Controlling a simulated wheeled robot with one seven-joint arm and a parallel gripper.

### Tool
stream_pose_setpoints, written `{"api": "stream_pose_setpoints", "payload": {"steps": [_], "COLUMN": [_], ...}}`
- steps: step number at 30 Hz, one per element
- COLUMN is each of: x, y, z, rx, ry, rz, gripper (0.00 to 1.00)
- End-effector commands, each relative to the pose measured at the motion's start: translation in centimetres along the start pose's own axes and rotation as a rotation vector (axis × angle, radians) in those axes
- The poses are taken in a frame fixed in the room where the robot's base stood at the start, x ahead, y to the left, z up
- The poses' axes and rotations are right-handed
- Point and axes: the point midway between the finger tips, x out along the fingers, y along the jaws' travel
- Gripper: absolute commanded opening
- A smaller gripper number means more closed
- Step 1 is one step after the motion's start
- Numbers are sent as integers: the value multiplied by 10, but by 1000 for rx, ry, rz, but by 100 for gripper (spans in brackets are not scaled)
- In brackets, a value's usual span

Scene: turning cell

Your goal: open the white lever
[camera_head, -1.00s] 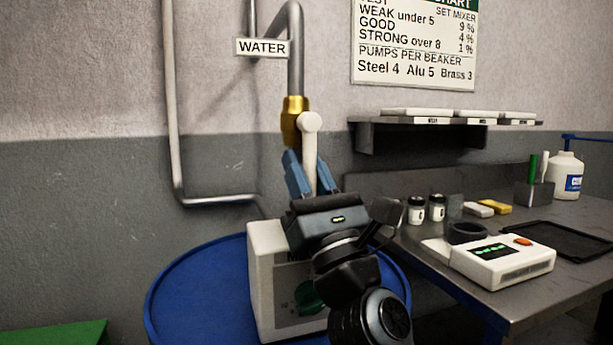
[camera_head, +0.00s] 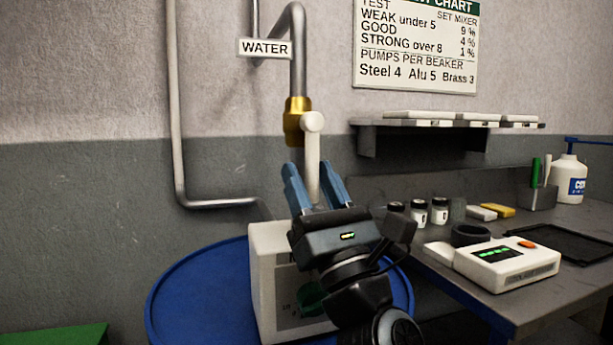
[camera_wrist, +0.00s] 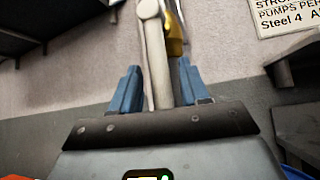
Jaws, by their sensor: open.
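The white lever (camera_head: 312,160) hangs down from the brass valve (camera_head: 293,121) on the water pipe, with its round white end at the top against the brass. My gripper (camera_head: 309,172) is open, its two blue fingers pointing up, one on each side of the lever's lower part in the picture. In the wrist view the lever (camera_wrist: 157,60) runs down between the spread fingers (camera_wrist: 158,85), with a gap visible on each side. The brass valve (camera_wrist: 174,35) is partly hidden behind it.
A white box (camera_head: 265,262) stands on a blue drum (camera_head: 190,300) below the gripper. To the right, a bench (camera_head: 470,300) holds a white scale (camera_head: 508,266), small jars and a black tray. A wall shelf (camera_head: 370,135) is at right.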

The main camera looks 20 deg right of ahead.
Motion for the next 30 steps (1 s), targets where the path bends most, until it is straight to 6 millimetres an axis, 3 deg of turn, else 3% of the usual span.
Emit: {"api": "stream_pose_setpoints", "payload": {"steps": [3,9,30], "x": [-26,-51,-65], "y": [0,0,-1], "z": [-4,-3,-6], "rx": [0,0,-36], "ry": [1,1,19], "rz": [0,0,-4], "gripper": [45,45,45]}}
